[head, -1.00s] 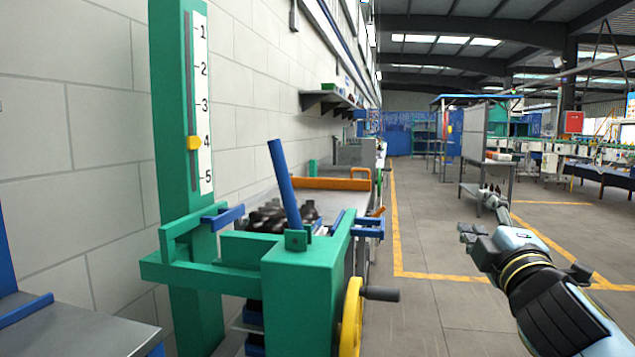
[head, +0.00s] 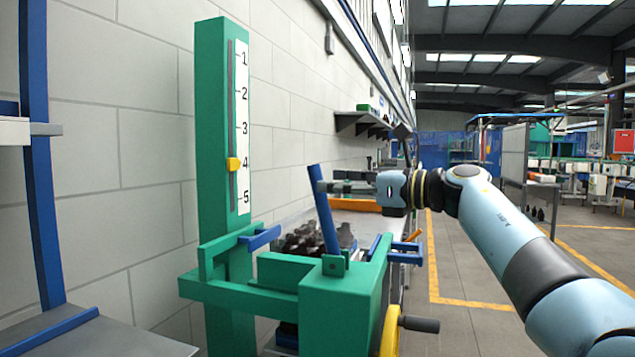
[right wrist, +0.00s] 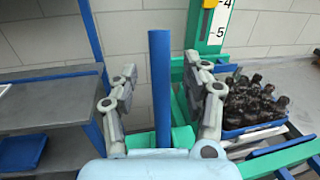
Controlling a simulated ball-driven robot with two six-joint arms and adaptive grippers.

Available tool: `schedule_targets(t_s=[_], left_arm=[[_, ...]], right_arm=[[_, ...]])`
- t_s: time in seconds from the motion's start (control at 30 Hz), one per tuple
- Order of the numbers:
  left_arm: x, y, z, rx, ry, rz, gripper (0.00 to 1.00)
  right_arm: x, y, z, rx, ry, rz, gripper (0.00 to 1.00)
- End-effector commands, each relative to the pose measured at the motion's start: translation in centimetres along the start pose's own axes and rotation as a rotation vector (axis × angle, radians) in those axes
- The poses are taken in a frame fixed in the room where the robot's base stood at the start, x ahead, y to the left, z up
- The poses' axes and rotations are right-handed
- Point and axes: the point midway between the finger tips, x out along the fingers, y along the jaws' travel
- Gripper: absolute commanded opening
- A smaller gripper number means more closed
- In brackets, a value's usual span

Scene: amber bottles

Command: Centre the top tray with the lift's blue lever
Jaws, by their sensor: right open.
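The lift's blue lever (head: 324,212) rises from a green block, its top leaning left in the head view. In the right wrist view the lever (right wrist: 160,85) stands between the two fingers of my right gripper (right wrist: 160,66), with gaps on both sides. In the head view my right gripper (head: 328,186) is at the lever's upper end, open. The blue top tray (right wrist: 252,131) holds several dark amber bottles (right wrist: 255,102), right of the lever in the wrist view. In the head view the lever and green frame partly hide the bottles (head: 305,240). My left gripper is out of view.
The green lift post (head: 222,130) carries a number scale with a yellow pointer (head: 233,164) near 4. A yellow handwheel (head: 390,332) is low at the front. A grey-topped bench (head: 110,335) stands left. Open floor lies to the right.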

Motion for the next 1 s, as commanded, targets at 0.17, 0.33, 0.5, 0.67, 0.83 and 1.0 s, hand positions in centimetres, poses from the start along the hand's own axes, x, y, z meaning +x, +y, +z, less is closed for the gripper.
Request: schedule_targets(t_s=[0.17,0.33,0.5,0.67,0.83,1.0], left_arm=[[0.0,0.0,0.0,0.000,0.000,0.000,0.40],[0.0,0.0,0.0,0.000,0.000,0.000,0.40],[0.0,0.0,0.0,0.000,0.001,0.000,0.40],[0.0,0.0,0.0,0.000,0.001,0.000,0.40],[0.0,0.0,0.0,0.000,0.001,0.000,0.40],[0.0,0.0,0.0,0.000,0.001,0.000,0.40]], right_arm=[[3.0,0.0,0.0,0.002,-0.001,0.000,0.48],[4.3,0.0,0.0,0.001,0.000,-0.001,0.48],[4.5,0.0,0.0,0.000,-0.001,-0.002,0.48],[4.5,0.0,0.0,0.001,-0.001,-0.002,0.42],[4.5,0.0,0.0,0.001,-0.001,-0.002,0.20],[4.5,0.0,0.0,0.001,-0.001,-0.002,0.00]])
